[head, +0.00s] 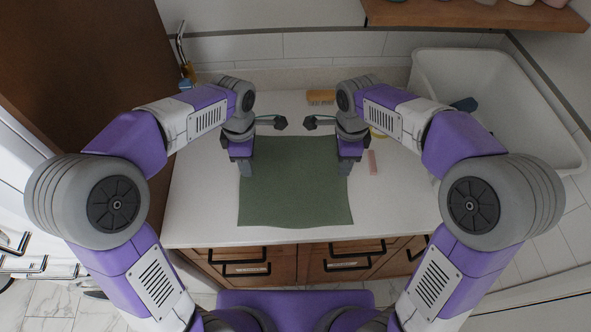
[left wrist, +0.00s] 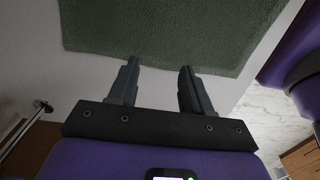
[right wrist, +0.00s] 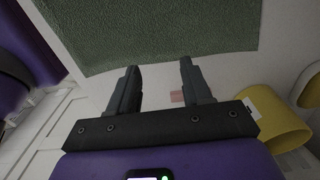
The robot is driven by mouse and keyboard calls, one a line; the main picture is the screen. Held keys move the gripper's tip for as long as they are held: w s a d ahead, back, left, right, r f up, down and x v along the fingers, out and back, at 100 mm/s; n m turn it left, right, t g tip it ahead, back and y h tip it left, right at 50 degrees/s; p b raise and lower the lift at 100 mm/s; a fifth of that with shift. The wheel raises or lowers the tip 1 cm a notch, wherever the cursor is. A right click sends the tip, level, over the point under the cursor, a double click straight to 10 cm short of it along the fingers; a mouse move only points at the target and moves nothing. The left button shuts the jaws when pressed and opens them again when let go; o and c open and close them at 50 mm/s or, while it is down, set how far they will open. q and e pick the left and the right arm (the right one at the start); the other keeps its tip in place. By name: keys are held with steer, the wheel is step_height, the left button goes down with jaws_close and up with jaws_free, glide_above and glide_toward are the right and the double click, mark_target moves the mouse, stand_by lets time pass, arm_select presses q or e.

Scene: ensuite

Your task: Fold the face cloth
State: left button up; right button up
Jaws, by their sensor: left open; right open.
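The green face cloth (head: 296,190) lies flat and spread out on the white counter, with its front edge near the counter's front. My left gripper (head: 246,168) is open at the cloth's left side, pointing down. In the left wrist view, its fingers (left wrist: 157,76) are apart beside the edge of the cloth (left wrist: 170,35), with nothing between them. My right gripper (head: 346,165) is open at the cloth's right side. In the right wrist view, its fingers (right wrist: 160,68) are apart at the edge of the cloth (right wrist: 150,30), also empty. Whether the tips touch the cloth I cannot tell.
A small pink block (head: 372,162) lies right of the cloth. A wooden brush-like item (head: 321,97) lies at the back. A white basin (head: 440,65) is at the right. Bare counter (head: 205,205) lies left of the cloth.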

arm_select(q)
steer(key=shift+f, duration=2.5)
arm_select(e)
steer(key=shift+f, duration=2.45)
steer(key=shift+w, duration=0.1)
arm_select(q)
steer(key=shift+f, duration=0.15)
arm_select(e)
steer(key=shift+f, duration=0.15)
arm_select(q)
jaws_close()
arm_select(e)
jaws_close()
arm_select(q)
steer(key=shift+r, duration=0.2)
